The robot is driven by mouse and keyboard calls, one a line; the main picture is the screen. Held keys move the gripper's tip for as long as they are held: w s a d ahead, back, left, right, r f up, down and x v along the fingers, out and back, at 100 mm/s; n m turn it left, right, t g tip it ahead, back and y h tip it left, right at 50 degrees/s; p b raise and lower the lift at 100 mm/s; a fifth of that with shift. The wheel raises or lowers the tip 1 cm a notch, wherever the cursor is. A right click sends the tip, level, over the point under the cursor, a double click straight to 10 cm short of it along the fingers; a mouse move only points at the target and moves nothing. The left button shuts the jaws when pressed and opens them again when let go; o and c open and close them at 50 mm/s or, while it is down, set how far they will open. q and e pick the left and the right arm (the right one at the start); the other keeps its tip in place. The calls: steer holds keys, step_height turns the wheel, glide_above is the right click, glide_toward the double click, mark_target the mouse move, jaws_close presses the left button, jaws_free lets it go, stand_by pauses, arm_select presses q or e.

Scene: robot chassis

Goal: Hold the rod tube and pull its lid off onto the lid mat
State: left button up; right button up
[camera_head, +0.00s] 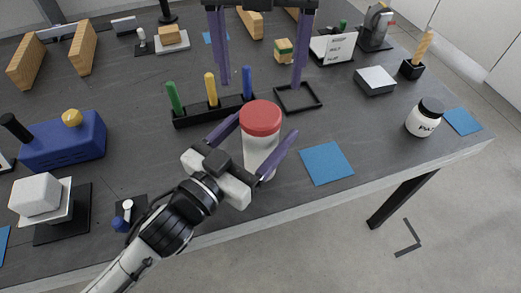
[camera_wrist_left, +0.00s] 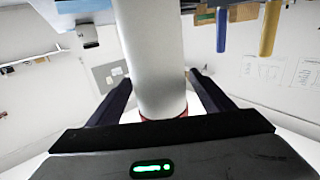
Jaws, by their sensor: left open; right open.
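The rod tube (camera_head: 258,152) is a white cylinder with a red lid (camera_head: 261,118) on top, standing upright near the table's front edge. My left gripper (camera_head: 258,142) is open, with its purple fingers on either side of the tube. In the left wrist view the white tube (camera_wrist_left: 148,60) rises between the two spread fingers (camera_wrist_left: 160,92), with a sliver of red at its lower end. Contact cannot be told. My right gripper (camera_head: 262,84) is open and empty, farther back, its fingers pointing down. A blue square mat (camera_head: 327,162), probably the lid mat, lies right of the tube.
A black rack (camera_head: 190,119) with green, yellow and blue rods stands just behind the tube. A black square frame (camera_head: 298,97) lies behind to the right. A white jar with a black lid (camera_head: 423,118) and another blue mat (camera_head: 462,121) are at the right. A blue box (camera_head: 62,143) is at the left.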

mark_target(260, 112)
arm_select(q)
steer(key=c, duration=1.6)
arm_select(e)
steer(key=shift+o, duration=0.9)
step_height(260, 112, up, 4)
steer(key=n, duration=0.7)
step_height(260, 112, down, 12)
steer(key=shift+w+a+r, duration=0.1)
steer(key=shift+w+r, duration=0.05)
steer(key=c, duration=1.3)
